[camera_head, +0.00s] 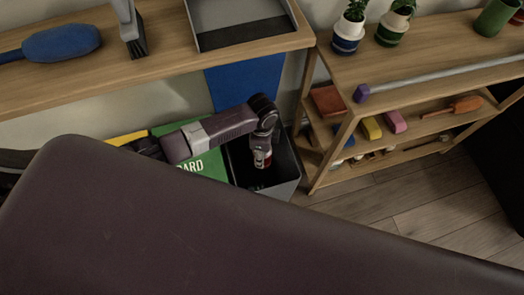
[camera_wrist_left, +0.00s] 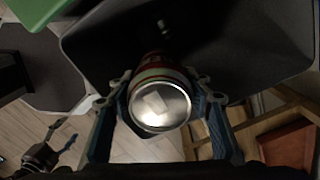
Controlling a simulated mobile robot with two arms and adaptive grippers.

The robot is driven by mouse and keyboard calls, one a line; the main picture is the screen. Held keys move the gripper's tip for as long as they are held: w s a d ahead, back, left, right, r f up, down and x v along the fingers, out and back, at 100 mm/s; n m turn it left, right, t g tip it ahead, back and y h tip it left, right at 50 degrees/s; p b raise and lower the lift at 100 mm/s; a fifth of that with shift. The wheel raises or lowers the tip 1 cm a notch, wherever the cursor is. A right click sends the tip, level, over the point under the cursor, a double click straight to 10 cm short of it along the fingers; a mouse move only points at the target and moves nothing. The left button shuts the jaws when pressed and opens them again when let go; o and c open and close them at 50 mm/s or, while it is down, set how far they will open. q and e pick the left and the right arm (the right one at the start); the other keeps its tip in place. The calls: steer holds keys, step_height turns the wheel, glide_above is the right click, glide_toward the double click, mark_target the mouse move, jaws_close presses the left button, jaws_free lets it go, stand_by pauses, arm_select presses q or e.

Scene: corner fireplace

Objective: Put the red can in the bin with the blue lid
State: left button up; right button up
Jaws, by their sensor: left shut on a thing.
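The red can (camera_wrist_left: 160,106) is between the fingers of my left gripper (camera_wrist_left: 158,88), which is shut on it. In the wrist view its round silver end faces the camera and a strip of red side shows beyond. In the head view my left gripper (camera_head: 262,157) points down over the open dark grey bin (camera_head: 286,178), with the can small and mostly hidden. The blue lid (camera_head: 245,82) stands raised behind this bin, against the wall. The bin's dark inside (camera_wrist_left: 235,45) lies below the can in the wrist view. My right gripper is not in view.
A green lid with white lettering (camera_head: 207,165) stands left of the bin, with a yellow lid (camera_head: 127,137) farther left. A wooden shelf unit (camera_head: 335,155) is close on the right. A wooden shelf (camera_head: 165,55) with a grey tray (camera_head: 245,36) runs above.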

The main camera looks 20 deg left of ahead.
arm_select(q)
steer(key=shift+f, duration=0.65)
steer(key=o, duration=0.9)
step_height(320, 180, up, 12)
steer(key=shift+r, duration=0.1)
